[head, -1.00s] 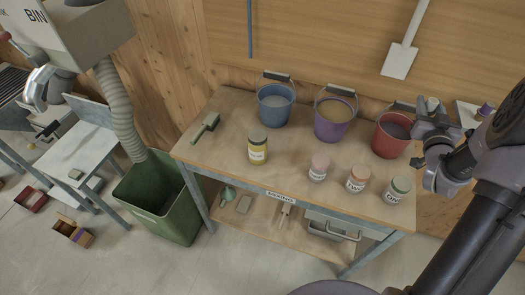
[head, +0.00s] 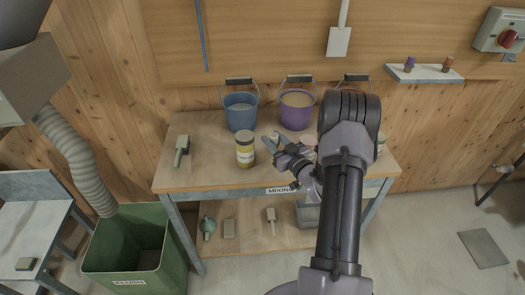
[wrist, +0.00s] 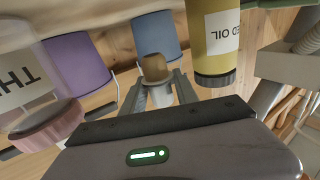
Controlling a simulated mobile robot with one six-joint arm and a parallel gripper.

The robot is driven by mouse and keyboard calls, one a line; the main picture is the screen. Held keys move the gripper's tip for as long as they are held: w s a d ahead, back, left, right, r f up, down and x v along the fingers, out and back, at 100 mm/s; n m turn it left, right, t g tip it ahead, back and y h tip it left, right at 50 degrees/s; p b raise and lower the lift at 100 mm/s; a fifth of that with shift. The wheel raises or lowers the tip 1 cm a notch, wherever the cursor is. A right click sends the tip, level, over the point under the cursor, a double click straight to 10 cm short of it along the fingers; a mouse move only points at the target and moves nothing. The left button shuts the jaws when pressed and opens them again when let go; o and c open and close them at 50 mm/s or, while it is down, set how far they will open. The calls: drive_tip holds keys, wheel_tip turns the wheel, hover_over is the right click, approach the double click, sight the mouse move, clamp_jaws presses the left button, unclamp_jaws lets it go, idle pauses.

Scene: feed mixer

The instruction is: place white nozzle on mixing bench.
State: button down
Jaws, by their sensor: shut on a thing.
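The mixing bench (head: 212,174) is a wooden-topped table with a MIXING label on its front edge. My gripper (head: 272,142) hangs over the middle of the bench, just right of the yellow jar. In the wrist view my gripper (wrist: 160,80) is shut on a small nozzle (wrist: 159,95), pale with a tan end, which I take as the white nozzle. It is apart from the jar and buckets in that view. In the head view the nozzle is too small to make out, and my arm hides the right part of the bench.
A yellow jar (head: 245,150), a blue bucket (head: 240,112), a purple bucket (head: 297,110) and a scoop or brush (head: 181,150) stand or lie on the bench. A pink-lidded jar (wrist: 45,125) is near my gripper. The front-left bench top is clear. A wall shelf (head: 425,73) holds two small nozzles.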

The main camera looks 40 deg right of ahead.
wheel_tip(320, 180, down, 6)
drive_tip(key=shift+d+r+b, duration=0.1)
drive_tip(key=shift+b, duration=0.65)
drive_tip(key=shift+f, duration=0.2)
drive_tip(key=c, duration=0.9)
unclamp_jaws()
